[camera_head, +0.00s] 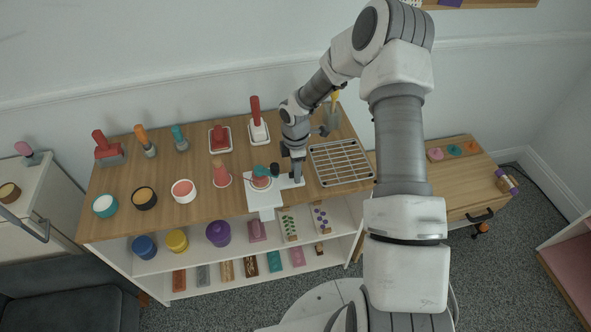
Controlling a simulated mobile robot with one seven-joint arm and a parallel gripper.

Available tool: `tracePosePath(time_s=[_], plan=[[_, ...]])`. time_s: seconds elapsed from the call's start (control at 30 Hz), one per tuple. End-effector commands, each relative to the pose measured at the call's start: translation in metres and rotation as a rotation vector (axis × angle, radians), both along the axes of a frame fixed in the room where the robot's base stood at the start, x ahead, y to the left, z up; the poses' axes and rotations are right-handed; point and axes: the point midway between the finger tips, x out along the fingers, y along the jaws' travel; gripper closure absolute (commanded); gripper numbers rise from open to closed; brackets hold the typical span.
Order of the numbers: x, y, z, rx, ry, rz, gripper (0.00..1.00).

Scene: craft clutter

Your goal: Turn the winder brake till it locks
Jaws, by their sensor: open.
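What looks like the winder is a small white device (288,182) at the front edge of the wooden shelf top, with a white part hanging over the edge. A reddish round part (260,183) sits on it at the left, with a teal piece (260,170) above it and a dark knob (275,169) beside that. I cannot tell which part is the brake. My gripper (297,172) points down over the right side of the device, close to the dark knob, and is open. Its fingers are small here, and whether they touch anything is unclear.
A wire rack (341,163) lies just right of my gripper. Paint pots (184,190) stand to the left along the front. Red-handled tools (258,125) stand on trays behind. The wooden shelf top (110,206) has bare patches between items.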

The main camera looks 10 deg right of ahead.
Motion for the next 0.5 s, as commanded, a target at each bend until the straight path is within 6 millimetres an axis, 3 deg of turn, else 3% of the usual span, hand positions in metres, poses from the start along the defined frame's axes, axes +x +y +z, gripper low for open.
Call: tracePosePath(time_s=[0.13,0.4,0.5], plan=[[0.0001,0.0,0.0002,0.0,0.0,0.0,0.55],[0.0,0.0,0.0004,0.0,0.0,0.0,1.0],[0.0,0.0,0.0005,0.0,0.0,0.0,1.0]])
